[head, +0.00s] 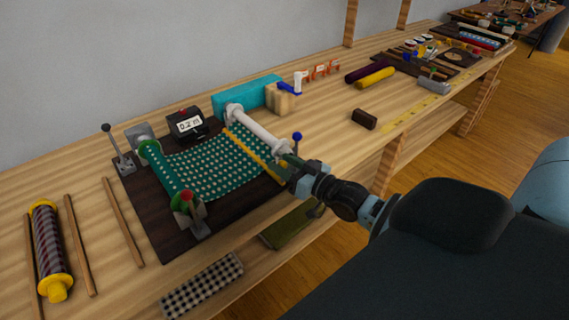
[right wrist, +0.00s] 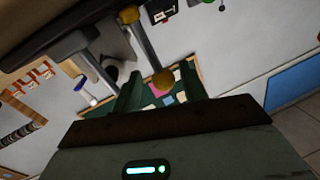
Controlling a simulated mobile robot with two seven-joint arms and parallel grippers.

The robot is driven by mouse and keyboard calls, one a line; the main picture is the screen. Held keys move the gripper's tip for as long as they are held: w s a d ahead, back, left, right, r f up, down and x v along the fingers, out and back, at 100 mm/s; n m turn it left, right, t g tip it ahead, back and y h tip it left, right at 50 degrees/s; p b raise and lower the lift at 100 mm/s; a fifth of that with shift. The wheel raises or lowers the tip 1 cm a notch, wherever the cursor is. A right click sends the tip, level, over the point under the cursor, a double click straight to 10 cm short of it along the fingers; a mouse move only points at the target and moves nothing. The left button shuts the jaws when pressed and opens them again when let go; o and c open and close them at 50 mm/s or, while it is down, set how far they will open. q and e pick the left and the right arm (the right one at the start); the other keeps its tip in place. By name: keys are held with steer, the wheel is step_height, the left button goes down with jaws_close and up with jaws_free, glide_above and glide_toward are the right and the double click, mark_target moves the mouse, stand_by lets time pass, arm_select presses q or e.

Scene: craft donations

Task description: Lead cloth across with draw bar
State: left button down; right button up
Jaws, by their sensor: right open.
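Green cloth with white dots (head: 215,165) lies across a dark board (head: 180,235), coming off a roll (head: 160,168) at its left. A thin yellow bar (head: 252,150) runs along the cloth's right edge; I take it as the draw bar. A white roller (head: 258,130) stands just right of it. My right gripper (head: 286,167) is open at the near end of the yellow bar and white roller. Whether it touches either cannot be told. The right wrist view shows a grey rod with a yellow end (right wrist: 163,80) near the fingers. My left gripper is out of view.
A display reading 0.2 m (head: 188,124) stands behind the cloth. A blue-knobbed lever (head: 297,137) rises close beside my right gripper; a black-knobbed lever (head: 107,128) stands at the left.

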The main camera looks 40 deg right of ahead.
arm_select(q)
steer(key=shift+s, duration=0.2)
arm_select(e)
steer(key=v, duration=0.7)
steer(key=shift+s+d, duration=0.15)
steer(key=shift+s, duration=0.15)
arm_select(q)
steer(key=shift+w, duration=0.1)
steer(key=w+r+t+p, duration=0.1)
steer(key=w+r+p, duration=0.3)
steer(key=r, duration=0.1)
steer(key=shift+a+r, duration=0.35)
arm_select(e)
steer(key=s+a+f+g, duration=0.3)
steer(key=s+a+f, duration=0.2)
steer(key=s, duration=0.4)
steer(key=s+a+f+n+g+h, duration=0.1)
steer(key=s+a+f+g, duration=0.2)
steer(key=s+a+f, duration=0.3)
steer(key=s+a+f+g+h, duration=0.1)
steer(key=s+a+f, duration=0.5)
steer(key=s, duration=0.7)
steer(key=shift+f+n+g, duration=0.3)
steer(key=shift+f+g, duration=0.6)
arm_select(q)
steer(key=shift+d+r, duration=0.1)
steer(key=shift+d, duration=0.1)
arm_select(e)
steer(key=shift+a, duration=0.1)
